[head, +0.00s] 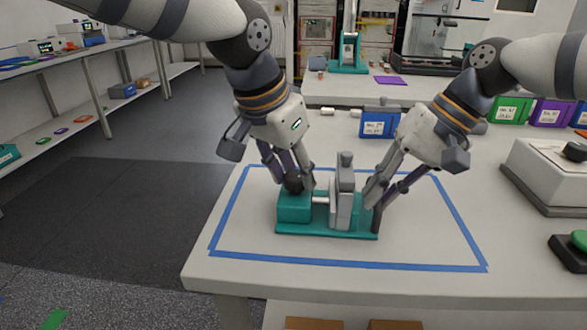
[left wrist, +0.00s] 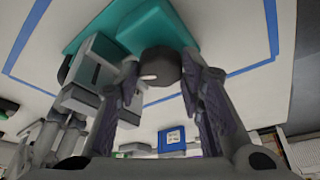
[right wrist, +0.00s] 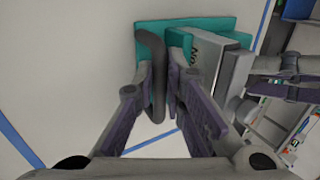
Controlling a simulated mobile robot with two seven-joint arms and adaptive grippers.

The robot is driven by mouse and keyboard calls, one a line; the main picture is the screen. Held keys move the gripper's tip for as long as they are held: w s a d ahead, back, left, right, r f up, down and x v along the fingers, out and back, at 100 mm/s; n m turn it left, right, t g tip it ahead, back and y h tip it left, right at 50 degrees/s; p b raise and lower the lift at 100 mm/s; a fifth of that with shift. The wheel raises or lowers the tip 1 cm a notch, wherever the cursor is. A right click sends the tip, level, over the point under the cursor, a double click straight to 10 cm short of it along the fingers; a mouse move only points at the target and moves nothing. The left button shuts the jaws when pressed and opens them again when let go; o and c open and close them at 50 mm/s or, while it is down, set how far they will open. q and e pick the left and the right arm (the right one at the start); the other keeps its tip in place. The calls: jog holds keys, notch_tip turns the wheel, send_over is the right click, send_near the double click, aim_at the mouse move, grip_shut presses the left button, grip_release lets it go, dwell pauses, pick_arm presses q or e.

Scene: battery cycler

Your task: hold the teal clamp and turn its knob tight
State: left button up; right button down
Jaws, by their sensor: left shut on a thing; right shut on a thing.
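The teal clamp (head: 292,210) stands on the table inside a blue tape outline. A grey cell-like block (head: 342,208) stands upright between its jaws, with a pale screw (head: 320,200) against its left side. My left gripper (head: 300,184) is shut on the dark round knob (left wrist: 159,68) at the clamp's left end; the left wrist view shows the knob between the fingers. My right gripper (head: 373,203) is shut on the dark upright handle (right wrist: 152,75) at the clamp's right end. The fingers partly hide both the knob and the handle in the head view.
Blue tape (head: 345,264) marks a rectangle on the table with free room around the clamp. A blue bin (head: 379,122) stands behind. A white device (head: 550,170) and a box with a green button (head: 578,240) stand at the right.

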dwell(0.8)
pick_arm(q)
jog(key=o, duration=1.2)
jog(key=shift+c, duration=0.2)
jog(key=v, duration=1.2)
pick_arm(e)
jog(key=c, duration=1.6)
grip_release()
